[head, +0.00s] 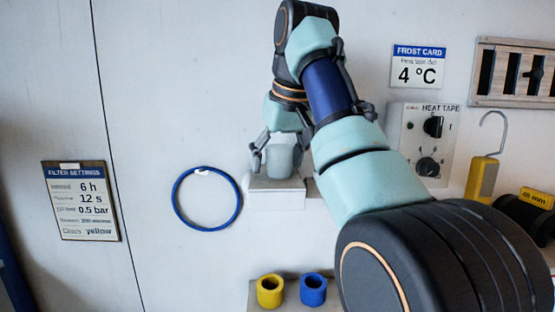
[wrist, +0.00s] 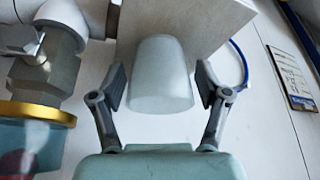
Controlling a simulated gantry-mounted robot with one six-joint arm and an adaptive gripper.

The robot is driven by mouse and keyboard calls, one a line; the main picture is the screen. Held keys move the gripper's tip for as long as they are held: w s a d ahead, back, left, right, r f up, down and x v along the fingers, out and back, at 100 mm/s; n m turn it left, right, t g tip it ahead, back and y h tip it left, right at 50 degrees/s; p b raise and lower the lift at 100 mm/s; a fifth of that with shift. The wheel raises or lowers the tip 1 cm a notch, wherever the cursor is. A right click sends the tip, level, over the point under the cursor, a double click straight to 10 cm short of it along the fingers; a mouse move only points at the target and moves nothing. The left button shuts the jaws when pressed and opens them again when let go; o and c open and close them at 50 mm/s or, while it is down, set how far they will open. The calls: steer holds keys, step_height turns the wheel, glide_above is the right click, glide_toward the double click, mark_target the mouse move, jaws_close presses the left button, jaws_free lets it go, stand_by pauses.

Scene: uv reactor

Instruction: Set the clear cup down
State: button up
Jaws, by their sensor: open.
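The clear cup (head: 280,160) is a frosted, pale cup standing on a small white shelf (head: 277,190) on the wall in the head view. In the wrist view the cup (wrist: 160,75) sits between the two fingers, against the shelf surface (wrist: 215,20). My gripper (wrist: 161,88) is open around the cup, with a gap showing on both sides. In the head view my gripper (head: 272,155) comes down at the shelf from above, and part of the shelf is hidden behind my arm.
A valve with a brass ring (wrist: 38,112) stands close to the left in the wrist view. A blue ring (head: 207,198) hangs on the wall. Yellow (head: 270,291) and blue (head: 313,289) collars sit on a lower ledge. A heat tape box (head: 428,140) is at right.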

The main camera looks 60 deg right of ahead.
steer(key=p+v, duration=0.2)
steer(key=v, duration=0.5)
steer(key=shift+s+a+r+p, duration=0.1)
steer(key=shift+r+p, duration=0.25)
steer(key=shift+p, duration=0.05)
